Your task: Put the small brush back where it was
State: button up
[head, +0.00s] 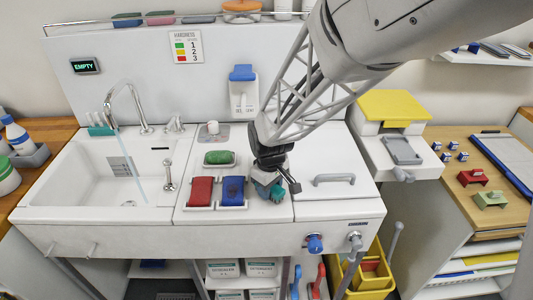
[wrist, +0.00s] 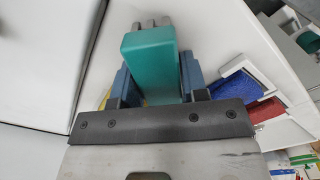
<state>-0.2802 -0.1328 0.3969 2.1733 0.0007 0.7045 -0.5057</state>
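A small teal block (wrist: 150,60), which I take to be the small brush, sits between the blue-grey finger pads of my gripper (wrist: 158,82) in the wrist view. The pads press against its two sides, and grey prongs show past its far end. In the head view, my gripper (head: 271,178) is low over the counter, just right of the blue pad's tray, with a bit of the teal brush (head: 276,192) showing. The fingers hide most of it there. I cannot tell whether it touches the counter.
Red (head: 200,190), blue (head: 232,189) and green (head: 218,157) pads lie in white trays left of my gripper. A lid with a grey handle (head: 334,179) is on the right. A sink (head: 130,170) with a running tap and a teal pronged item (head: 101,130) is on the left.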

jog(key=o, duration=0.4)
jog(key=shift+c, duration=0.2)
jog(key=shift+r, duration=0.1)
notch_tip(320, 180, up, 12)
dwell(0.5)
jog(key=shift+r, duration=0.1)
dwell(0.4)
jog(key=s+d+r+m+t, duration=0.1)
jog(key=s+d+r+m, duration=0.2)
jog(key=s+d, duration=0.4)
jog(key=s+d+r+m+t, duration=0.1)
jog(key=s+d+r+m, duration=0.2)
jog(key=s, duration=1.1)
jog(key=shift+s+d+r+m+t, duration=0.25)
jog(key=shift+d+m, duration=1.35)
jog(key=shift+d, duration=0.95)
